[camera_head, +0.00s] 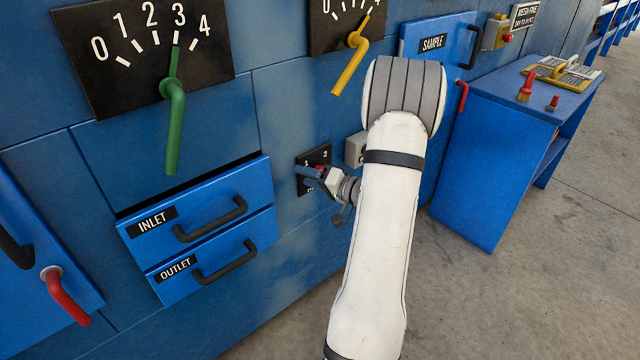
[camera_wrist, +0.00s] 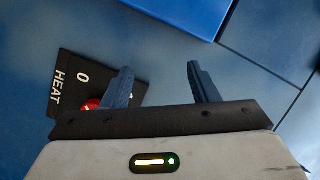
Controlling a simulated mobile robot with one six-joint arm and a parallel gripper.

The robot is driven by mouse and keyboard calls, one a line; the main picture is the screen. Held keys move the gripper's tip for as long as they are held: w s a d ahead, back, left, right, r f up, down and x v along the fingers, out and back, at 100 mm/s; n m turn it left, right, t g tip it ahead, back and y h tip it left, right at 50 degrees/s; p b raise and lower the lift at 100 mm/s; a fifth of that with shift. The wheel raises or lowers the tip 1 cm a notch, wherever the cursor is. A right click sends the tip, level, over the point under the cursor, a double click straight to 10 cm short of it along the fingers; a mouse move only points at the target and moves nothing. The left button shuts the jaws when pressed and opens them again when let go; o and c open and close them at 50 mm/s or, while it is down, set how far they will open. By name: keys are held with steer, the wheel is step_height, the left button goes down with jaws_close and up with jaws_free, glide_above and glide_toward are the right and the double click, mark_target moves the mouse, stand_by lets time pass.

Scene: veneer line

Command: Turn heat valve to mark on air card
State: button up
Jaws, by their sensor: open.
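The heat valve's black plate (camera_wrist: 66,86), lettered HEAT with a 0, shows in the wrist view at the left. Its red knob (camera_wrist: 92,104) is partly hidden behind my left finger and the gripper body. In the head view the plate (camera_head: 322,154) is on the blue wall, with numbers 1 and 2 visible; my gripper (camera_head: 307,172) is in front of it. In the wrist view my gripper (camera_wrist: 160,68) is open, with only wall between its fingers; the knob lies beside the left finger. I cannot tell whether they touch. I cannot make out an air card.
A green lever (camera_head: 173,110) points near 3 on its dial; a yellow lever (camera_head: 350,64) hangs at another. INLET (camera_head: 195,208) and OUTLET (camera_head: 215,262) drawers protrude left of my gripper. A blue bench (camera_head: 490,165) stands right. A grey box (camera_head: 355,150) is beside the heat plate.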

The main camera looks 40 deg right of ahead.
steer(key=s+d+f+m+t+h+b, duration=0.1)
steer(key=s+d+f+m+t+h, duration=0.1)
steer(key=d+f+h, duration=0.55)
steer(key=w+d+r+y, duration=0.1)
steer(key=w+y, duration=0.1)
steer(key=w, duration=0.5)
steer(key=shift+w+d, duration=0.3)
steer(key=shift+d, duration=0.1)
